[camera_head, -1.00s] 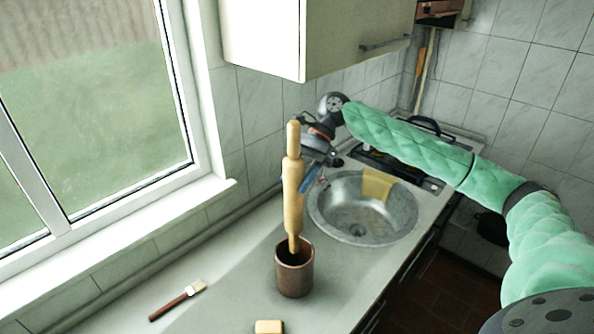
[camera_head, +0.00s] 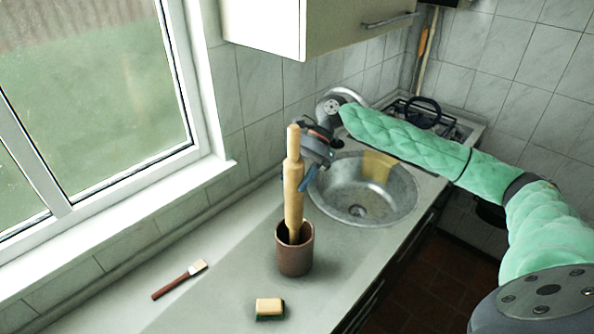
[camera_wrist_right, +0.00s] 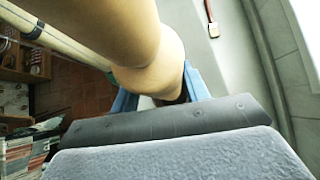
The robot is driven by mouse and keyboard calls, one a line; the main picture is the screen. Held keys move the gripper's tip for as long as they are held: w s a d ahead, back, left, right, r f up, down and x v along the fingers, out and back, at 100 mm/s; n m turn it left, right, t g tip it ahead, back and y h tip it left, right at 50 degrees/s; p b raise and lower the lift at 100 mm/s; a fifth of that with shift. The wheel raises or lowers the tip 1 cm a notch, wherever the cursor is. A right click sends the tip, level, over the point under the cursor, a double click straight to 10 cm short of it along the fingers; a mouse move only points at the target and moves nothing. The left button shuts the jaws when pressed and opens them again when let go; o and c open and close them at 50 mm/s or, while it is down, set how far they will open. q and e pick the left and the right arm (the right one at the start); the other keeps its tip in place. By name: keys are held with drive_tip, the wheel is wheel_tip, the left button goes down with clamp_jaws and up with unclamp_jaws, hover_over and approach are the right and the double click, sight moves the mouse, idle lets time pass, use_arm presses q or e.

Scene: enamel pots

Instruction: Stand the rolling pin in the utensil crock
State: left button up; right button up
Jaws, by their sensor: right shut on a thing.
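The wooden rolling pin (camera_head: 293,190) stands upright in the head view, its lower end inside the mouth of the brown utensil crock (camera_head: 295,256). How deep its lower end reaches is hidden by the crock's wall. My right gripper (camera_head: 306,176) comes from behind and right of the pin, with blue fingers shut on it above the crock's rim. In the right wrist view the rolling pin (camera_wrist_right: 140,50) passes large and close between the blue fingers (camera_wrist_right: 160,95). My left gripper is not in view.
A brush (camera_head: 180,279) lies on the counter at left, and a sponge (camera_head: 269,308) lies in front of the crock. A round metal sink (camera_head: 390,205) with a yellow cloth (camera_head: 379,165) is at right. A wall cabinet (camera_head: 320,25) hangs above. The left counter is mostly clear.

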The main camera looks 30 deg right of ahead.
drive_tip(key=shift+f, duration=1.5)
drive_tip(key=o, duration=1.4)
drive_tip(key=shift+c, duration=0.2)
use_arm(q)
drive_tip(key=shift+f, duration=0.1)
use_arm(e)
drive_tip(key=shift+w+d+r+b, duration=0.1)
drive_tip(key=shift+d+b, duration=0.2)
drive_tip(key=shift+b, duration=0.05)
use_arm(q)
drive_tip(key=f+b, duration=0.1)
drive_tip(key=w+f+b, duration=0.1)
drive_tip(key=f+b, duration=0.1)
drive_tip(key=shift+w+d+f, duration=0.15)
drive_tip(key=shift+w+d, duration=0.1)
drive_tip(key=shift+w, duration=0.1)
use_arm(e)
drive_tip(key=v, duration=0.7)
